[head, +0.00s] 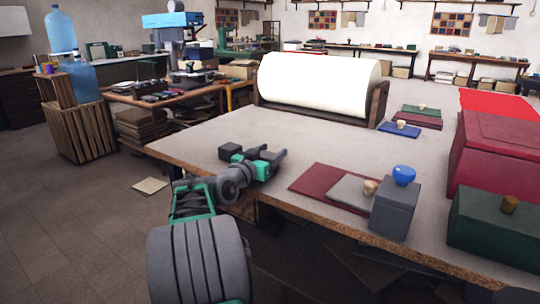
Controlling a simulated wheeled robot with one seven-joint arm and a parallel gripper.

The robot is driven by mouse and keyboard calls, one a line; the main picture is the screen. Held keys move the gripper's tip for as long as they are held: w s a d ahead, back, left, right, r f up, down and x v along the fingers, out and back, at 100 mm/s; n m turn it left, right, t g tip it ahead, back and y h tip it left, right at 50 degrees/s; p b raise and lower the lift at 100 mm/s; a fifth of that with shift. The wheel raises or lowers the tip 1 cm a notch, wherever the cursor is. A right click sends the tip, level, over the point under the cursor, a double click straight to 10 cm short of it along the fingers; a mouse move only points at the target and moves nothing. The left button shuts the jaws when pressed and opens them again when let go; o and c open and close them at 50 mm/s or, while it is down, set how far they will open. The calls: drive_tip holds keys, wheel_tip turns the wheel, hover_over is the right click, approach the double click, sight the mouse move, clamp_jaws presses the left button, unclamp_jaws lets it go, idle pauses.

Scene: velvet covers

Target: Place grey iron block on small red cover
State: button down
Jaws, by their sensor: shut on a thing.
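My gripper (258,158) is over the left part of the table, reaching in from the lower left. It is shut on a dark grey block (231,153), which shows at the left side of the fingers. Its exact edges against the dark gripper parts are hard to tell, as is any gap above the table. A flat dark red cover (312,182) lies near the table's front edge, right of my gripper. A smaller grey cover (352,191) with a beige knob lies on the red cover's right part and hides some of it.
A grey box (394,210) with a blue knob stands beside the covers. A large red box (497,150) and a green box (492,228) stand on the right. A white roll (318,88) is at the back. Bare tabletop (325,143) lies between the roll and the covers.

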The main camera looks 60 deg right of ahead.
drive_tip(key=shift+r, duration=0.15)
drive_tip(key=shift+f, duration=0.2)
drive_tip(key=c, duration=1)
unclamp_jaws()
drive_tip(key=shift+f, duration=0.25)
drive_tip(key=o, duration=0.5)
drive_tip(key=shift+r, duration=0.1)
